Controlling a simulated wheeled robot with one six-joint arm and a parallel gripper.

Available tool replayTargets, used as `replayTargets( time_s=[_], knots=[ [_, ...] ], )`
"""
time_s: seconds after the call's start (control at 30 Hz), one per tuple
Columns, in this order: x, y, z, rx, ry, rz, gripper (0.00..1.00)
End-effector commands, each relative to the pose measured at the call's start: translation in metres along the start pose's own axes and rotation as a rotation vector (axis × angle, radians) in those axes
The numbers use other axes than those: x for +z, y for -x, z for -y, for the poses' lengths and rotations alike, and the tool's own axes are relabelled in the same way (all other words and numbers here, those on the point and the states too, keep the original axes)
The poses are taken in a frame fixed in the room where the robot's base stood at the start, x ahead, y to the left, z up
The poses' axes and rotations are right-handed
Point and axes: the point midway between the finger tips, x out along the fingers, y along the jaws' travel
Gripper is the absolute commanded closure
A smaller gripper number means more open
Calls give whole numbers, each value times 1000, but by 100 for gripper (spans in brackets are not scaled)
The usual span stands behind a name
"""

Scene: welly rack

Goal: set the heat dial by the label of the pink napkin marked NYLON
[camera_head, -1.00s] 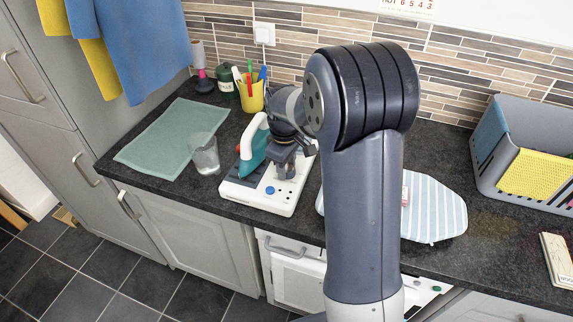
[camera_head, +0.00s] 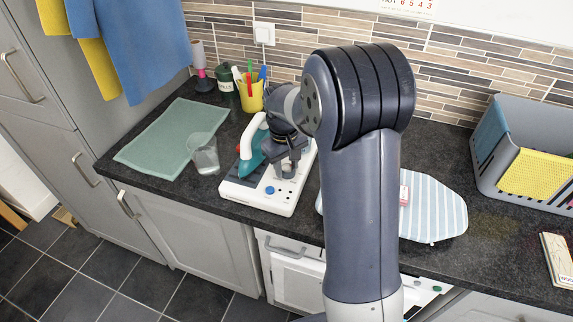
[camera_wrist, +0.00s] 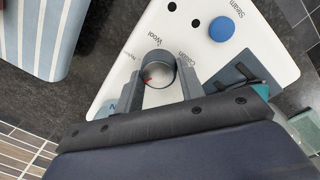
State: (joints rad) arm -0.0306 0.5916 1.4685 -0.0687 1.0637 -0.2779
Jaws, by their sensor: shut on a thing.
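The heat dial (camera_wrist: 158,70) is a dark round knob with a red mark on the iron's white base (camera_wrist: 193,60). The words Nylon, Wool and Cotton are printed around it, and the red mark is on the knob's left side, toward Nylon. My gripper (camera_wrist: 160,84) is shut on the dial, one finger on each side. In the head view my gripper (camera_head: 288,168) reaches down onto the base (camera_head: 258,201), which also carries a blue button (camera_head: 270,190). A small pink and white piece (camera_head: 404,195) shows on the ironing board beside my arm; any napkin there is mostly hidden.
The teal and white iron (camera_head: 251,150) stands at the base's left. A clear glass (camera_head: 205,158) and a green mat (camera_head: 172,137) lie further left, a yellow pen cup (camera_head: 250,98) behind. The striped ironing board (camera_head: 436,207) and grey basket (camera_head: 485,180) are right.

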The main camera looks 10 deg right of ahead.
Motion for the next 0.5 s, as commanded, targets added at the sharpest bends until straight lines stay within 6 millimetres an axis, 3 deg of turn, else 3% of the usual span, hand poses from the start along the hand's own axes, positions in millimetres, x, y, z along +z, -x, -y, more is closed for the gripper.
replayTargets(
  time_s=[0.5],
  knots=[
    [-1, 0, -2, 1, -476, 28, 86]
  ],
)
